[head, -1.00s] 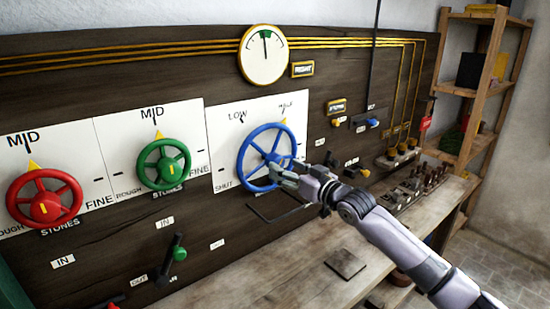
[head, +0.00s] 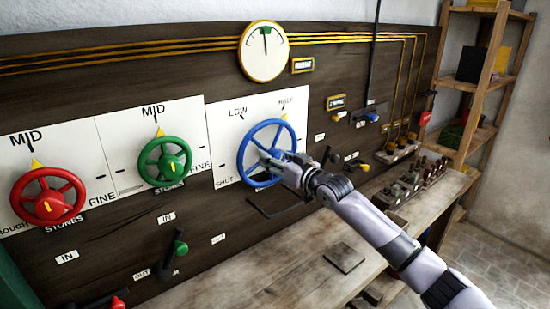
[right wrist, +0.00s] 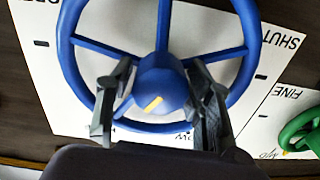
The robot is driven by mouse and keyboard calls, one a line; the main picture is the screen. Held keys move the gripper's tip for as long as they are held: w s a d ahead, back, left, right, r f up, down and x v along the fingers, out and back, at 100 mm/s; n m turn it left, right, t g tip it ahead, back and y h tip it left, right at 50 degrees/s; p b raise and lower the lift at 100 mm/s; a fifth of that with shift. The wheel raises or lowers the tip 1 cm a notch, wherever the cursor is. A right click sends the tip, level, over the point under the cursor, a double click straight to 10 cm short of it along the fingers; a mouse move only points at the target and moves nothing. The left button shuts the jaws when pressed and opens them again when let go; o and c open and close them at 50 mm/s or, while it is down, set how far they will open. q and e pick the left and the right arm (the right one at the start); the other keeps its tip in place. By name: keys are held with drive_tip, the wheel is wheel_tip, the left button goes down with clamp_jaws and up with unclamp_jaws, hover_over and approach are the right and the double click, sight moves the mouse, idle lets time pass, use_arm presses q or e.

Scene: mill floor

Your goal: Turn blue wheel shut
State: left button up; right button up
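The blue wheel (head: 244,153) is mounted on a white plate (head: 226,118) with the marks SHUT, LOW and HALF. A yellow pointer at its upper right is near HALF. My right gripper (head: 266,162) is at the wheel's hub, reaching in from the lower right. In the right wrist view the blue wheel (right wrist: 246,60) fills the upper middle, with a yellow mark on its hub. My right gripper (right wrist: 161,85) is open there, its fingers apart on either side of the hub. Whether they touch the spokes is unclear. My left gripper is out of view.
A green wheel (head: 147,172) and a red wheel (head: 20,199) are on plates to the left. A round gauge (head: 263,52) is above. A bench (head: 300,268) runs below the panel, with small parts at right. A lever with a green knob (head: 181,248) is lower left.

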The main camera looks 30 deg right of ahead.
drive_tip(key=c, duration=0.8)
drive_tip(key=shift+n, duration=0.3)
drive_tip(key=n, duration=0.3)
drive_tip(key=shift+n, duration=0.3)
drive_tip(key=n+p, duration=0.1)
drive_tip(key=n, duration=0.5)
drive_tip(key=shift+r, duration=0.1)
drive_tip(key=n, duration=0.3)
drive_tip(key=shift+a+n+p, duration=0.1)
drive_tip(key=shift+n+p, duration=0.25)
drive_tip(key=shift+n, duration=0.05)
drive_tip(key=n, duration=0.3)
drive_tip(key=shift+n+p, duration=0.3)
drive_tip(key=n, duration=0.6)
drive_tip(key=shift+f+p, duration=0.25)
drive_tip(key=shift+p, duration=0.15)
